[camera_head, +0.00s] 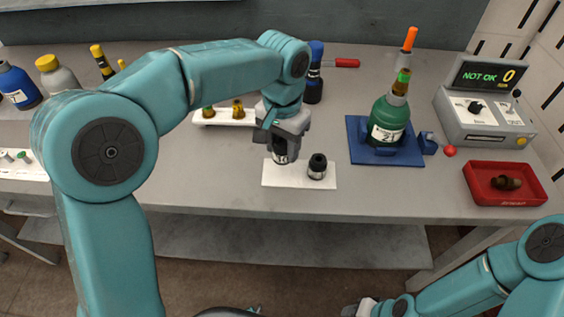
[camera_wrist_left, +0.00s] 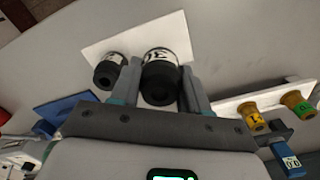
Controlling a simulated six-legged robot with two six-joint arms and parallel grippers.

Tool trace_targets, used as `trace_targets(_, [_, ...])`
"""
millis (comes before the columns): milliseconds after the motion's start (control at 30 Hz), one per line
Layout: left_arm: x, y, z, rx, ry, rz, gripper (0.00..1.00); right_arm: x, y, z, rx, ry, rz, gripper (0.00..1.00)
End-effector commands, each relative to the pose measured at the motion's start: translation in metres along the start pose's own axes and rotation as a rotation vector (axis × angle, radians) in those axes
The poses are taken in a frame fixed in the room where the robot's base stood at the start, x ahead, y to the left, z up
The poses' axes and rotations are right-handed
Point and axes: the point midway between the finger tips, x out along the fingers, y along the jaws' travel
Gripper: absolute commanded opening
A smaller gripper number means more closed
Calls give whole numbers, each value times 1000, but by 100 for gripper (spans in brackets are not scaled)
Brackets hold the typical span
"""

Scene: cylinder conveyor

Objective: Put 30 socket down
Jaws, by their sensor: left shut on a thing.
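My left gripper (camera_head: 281,140) is shut on a dark socket with a white label band (camera_head: 280,156). In the left wrist view this socket (camera_wrist_left: 160,77) sits between the two fingers, its label seeming to read 30. It is over the left part of a white mat (camera_head: 300,181); I cannot tell whether its base touches. A second dark socket (camera_head: 317,166) stands upright on the mat just to the right, apart from the gripper. It also shows in the left wrist view (camera_wrist_left: 109,71). Of my right arm, at the lower right, the gripper (camera_head: 360,308) is partly cut off.
A white rack (camera_head: 222,118) with brass pieces is behind left. A blue stand (camera_head: 372,157) with a green bottle (camera_head: 388,118), a tester reading NOT OK (camera_head: 485,105) and a red tray (camera_head: 489,192) are to the right. The bench in front of the rack is clear.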

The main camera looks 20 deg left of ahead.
Motion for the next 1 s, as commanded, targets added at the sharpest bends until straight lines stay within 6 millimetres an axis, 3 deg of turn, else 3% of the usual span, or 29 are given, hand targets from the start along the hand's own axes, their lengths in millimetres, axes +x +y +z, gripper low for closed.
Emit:
trace_targets(367, [47, -2, 2, -1, -1, -1, 11, 4, 2, 0, 0, 0, 0, 43])
trace_targets(767, [54, -2, 2, -1, 1, 0, 11, 6, 2, 0, 0, 0, 0, 43])
trace_targets(800, [54, -2, 2, -1, 0, 0, 48, 7, 2, 0, 0, 0, 0, 43])
trace_targets(867, [54, -2, 2, -1, 0, 0, 68, 6, 2, 0, 0, 0, 0, 43])
trace_targets(1000, [53, -2, 2, -1, 0, 0, 71, 6, 2, 0, 0, 0, 0, 43])
